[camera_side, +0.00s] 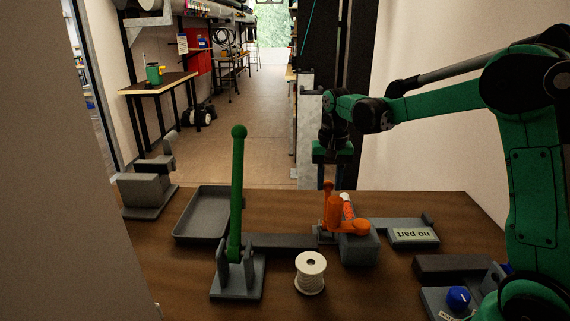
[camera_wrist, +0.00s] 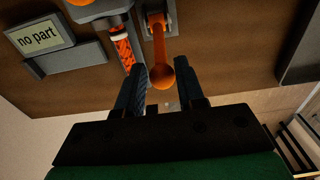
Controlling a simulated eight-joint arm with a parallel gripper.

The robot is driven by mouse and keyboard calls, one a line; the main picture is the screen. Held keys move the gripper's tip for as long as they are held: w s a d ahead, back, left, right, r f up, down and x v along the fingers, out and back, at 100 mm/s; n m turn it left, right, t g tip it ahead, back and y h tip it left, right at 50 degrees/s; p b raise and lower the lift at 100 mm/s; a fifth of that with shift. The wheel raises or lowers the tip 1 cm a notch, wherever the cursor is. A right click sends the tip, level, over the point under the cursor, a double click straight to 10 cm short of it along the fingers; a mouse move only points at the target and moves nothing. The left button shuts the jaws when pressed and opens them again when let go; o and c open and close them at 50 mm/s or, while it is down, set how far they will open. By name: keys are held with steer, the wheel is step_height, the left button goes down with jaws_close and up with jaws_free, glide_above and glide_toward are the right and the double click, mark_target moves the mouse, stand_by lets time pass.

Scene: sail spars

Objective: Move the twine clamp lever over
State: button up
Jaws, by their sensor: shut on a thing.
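The orange lever (camera_side: 333,208), which I take as the twine clamp lever, stands close to upright on a small grey bracket at the middle right of the bench. Its orange ball end shows in the wrist view (camera_wrist: 162,76) between my fingers. My gripper (camera_wrist: 163,84) is above it, pointing down, shut on the ball end. In the side view my gripper (camera_side: 333,182) comes down from behind the lever. An orange spar end with a white band (camera_wrist: 121,42) lies just beside the lever, near my left finger in the wrist view.
A tall green lever (camera_side: 237,190) stands upright on a grey bracket to the left. A white twine spool (camera_side: 310,274) stands in front. A grey tray (camera_side: 183,228) and grey block (camera_side: 146,190) are at left, a "no part" sign (camera_side: 414,235) at right.

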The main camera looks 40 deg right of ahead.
steer(key=shift+s+a+r, duration=0.15)
steer(key=shift+s+a, duration=0.15)
jaws_close()
steer(key=shift+s+a+r, duration=0.2)
steer(key=shift+s+a, duration=0.3)
steer(key=shift+o, duration=2.3)
jaws_free()
